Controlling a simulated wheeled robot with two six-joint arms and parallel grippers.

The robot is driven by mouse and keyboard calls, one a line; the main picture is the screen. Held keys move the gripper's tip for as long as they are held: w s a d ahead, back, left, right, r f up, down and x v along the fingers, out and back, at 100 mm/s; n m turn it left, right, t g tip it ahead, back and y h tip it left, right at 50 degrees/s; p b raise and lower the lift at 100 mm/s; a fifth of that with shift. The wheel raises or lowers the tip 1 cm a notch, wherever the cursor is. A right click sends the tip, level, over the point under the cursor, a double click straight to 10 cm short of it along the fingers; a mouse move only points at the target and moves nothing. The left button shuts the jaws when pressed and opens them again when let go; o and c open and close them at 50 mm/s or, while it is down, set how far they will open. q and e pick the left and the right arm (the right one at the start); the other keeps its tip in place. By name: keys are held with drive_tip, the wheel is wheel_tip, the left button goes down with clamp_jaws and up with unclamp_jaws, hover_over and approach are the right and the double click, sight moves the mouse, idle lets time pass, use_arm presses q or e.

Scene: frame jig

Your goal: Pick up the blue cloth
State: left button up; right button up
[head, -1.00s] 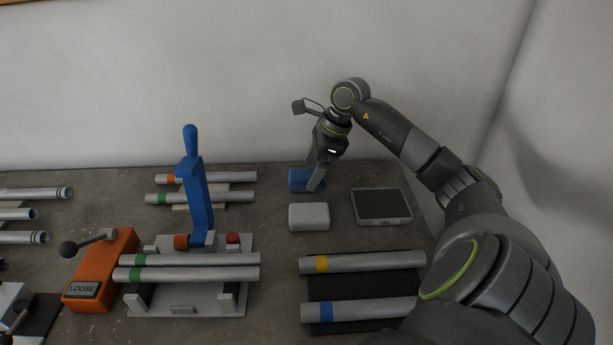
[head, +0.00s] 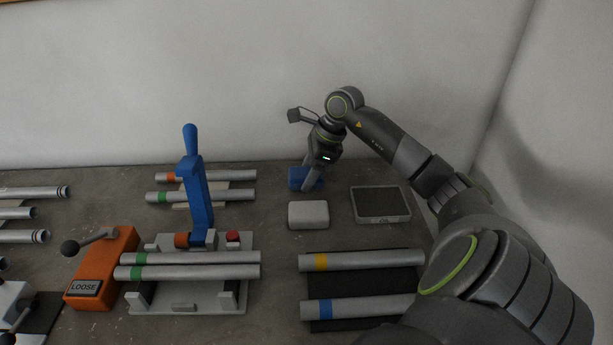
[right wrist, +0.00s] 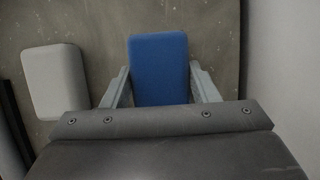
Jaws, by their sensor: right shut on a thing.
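The blue cloth (head: 298,178) is a folded block near the back of the table in the head view, partly hidden behind my right gripper (head: 311,184). In the right wrist view the blue cloth (right wrist: 158,68) sits between the two fingers of my right gripper (right wrist: 160,88), one finger along each side. My right gripper is shut on it. Whether the cloth is clear of the table is hard to tell. My left gripper does not show.
A white block (head: 308,214) lies just in front of the cloth, also in the right wrist view (right wrist: 55,80). A dark-topped tray (head: 381,204) is to the right. Tubes with yellow and blue bands (head: 362,261) lie in front. A blue lever (head: 196,190) stands left.

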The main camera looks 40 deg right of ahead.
drive_tip(key=shift+r, duration=0.1)
wheel_tip(320, 180, up, 10)
drive_tip(key=b, duration=0.1)
drive_tip(key=shift+b, duration=0.4)
